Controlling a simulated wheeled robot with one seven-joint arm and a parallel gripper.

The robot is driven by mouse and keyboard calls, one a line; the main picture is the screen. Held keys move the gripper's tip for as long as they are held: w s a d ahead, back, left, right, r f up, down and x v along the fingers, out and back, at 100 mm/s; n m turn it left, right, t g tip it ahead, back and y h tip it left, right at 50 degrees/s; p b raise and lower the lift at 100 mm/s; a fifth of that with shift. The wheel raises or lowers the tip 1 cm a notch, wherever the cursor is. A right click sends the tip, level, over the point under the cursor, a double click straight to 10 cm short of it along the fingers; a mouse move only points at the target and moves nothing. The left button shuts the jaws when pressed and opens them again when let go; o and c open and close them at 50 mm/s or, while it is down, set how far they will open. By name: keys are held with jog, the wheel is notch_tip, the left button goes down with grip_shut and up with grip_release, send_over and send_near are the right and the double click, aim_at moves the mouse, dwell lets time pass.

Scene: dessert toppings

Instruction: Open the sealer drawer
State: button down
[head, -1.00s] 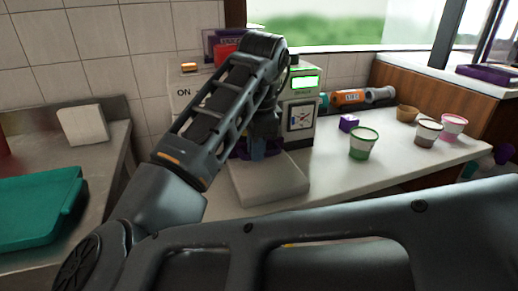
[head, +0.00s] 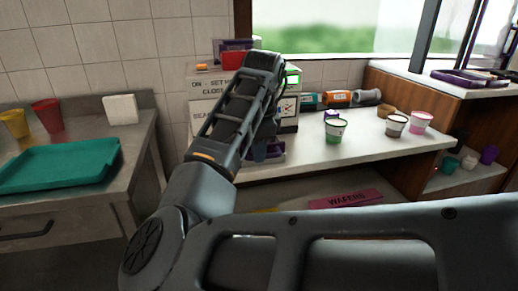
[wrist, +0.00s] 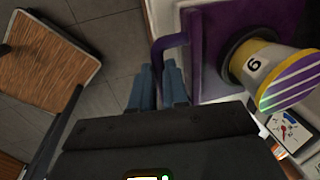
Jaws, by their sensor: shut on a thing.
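The sealer (head: 205,82) is a pale machine on the counter with a green-lit screen and a dial, partly hidden behind my arm. Its purple drawer (head: 275,150) shows low at its front. In the wrist view the purple drawer (wrist: 212,70) has a bar handle (wrist: 168,45) on its left side. A yellow, white and purple cup (wrist: 275,68) with a number on it sits in the drawer. My gripper (wrist: 159,88) has blue fingers shut on the handle; in the head view the gripper (head: 260,151) is mostly hidden. How far out the drawer is, I cannot tell.
Several paper cups, one green-striped (head: 336,130) and one pink (head: 421,122), stand on the counter (head: 370,147) to the right. A teal tray (head: 60,165) lies on the left metal table. A wafers box (head: 346,198) is below the counter.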

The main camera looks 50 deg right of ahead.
jog(key=c, duration=1.1)
grip_release()
jog(key=r, duration=0.5)
jog(key=s+r, duration=0.1)
jog(key=r, duration=0.1)
jog(key=shift+a+r, duration=0.35)
jog(key=shift+a, duration=0.05)
jog(key=shift+s, duration=0.1)
